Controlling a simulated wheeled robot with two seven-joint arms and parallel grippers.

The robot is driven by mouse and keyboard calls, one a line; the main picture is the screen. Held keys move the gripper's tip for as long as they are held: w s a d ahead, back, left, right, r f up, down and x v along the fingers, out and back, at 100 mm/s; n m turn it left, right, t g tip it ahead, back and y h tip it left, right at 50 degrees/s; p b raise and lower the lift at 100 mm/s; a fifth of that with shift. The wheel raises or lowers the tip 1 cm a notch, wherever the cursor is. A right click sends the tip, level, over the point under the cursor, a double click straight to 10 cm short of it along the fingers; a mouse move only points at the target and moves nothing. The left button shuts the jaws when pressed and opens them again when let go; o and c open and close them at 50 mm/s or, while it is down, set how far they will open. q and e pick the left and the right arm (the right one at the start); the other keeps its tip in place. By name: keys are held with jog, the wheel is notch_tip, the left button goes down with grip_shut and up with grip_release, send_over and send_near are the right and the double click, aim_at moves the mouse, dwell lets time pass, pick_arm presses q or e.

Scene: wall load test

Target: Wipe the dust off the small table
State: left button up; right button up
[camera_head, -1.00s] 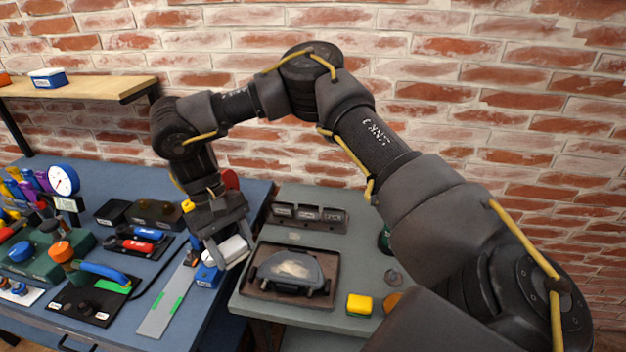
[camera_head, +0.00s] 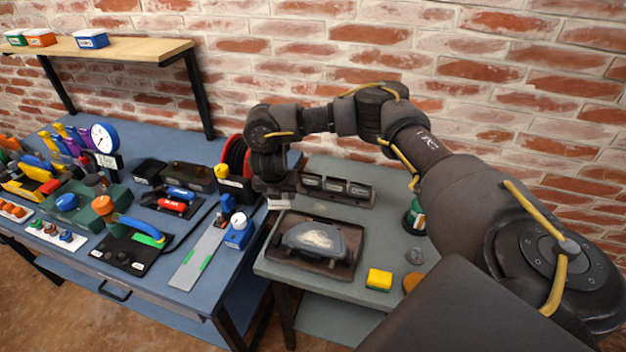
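The small grey-green table (camera_head: 385,224) stands right of the blue workbench. A dark tray (camera_head: 352,262) on it holds a dark rounded object (camera_head: 318,238) with a pale, dusty-looking patch on top. A yellow sponge-like block (camera_head: 379,279) lies near the table's front edge. My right arm comes in from the right and arches over the table. My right gripper (camera_head: 279,204) points down at the table's left back edge, beside the tray. Its fingertips are small and partly hidden, so I cannot tell whether it is open or holds anything. My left gripper is out of view.
A dark three-part rack (camera_head: 337,190) stands at the table's back. A green container (camera_head: 414,217), a small grey disc (camera_head: 414,256) and an orange round item (camera_head: 411,281) are at the right. A blue-and-white item (camera_head: 238,232) sits on the workbench (camera_head: 150,275), which is crowded with tools.

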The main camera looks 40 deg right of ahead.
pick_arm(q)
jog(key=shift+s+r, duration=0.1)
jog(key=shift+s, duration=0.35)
pick_arm(e)
jog(key=d+f+n+t+y, duration=0.1)
jog(key=d+n, duration=0.5)
jog(key=d, duration=0.5)
jog(key=shift+s+d+f+y, duration=0.3)
jog(key=shift+d+y, duration=0.1)
jog(key=shift+f, duration=0.1)
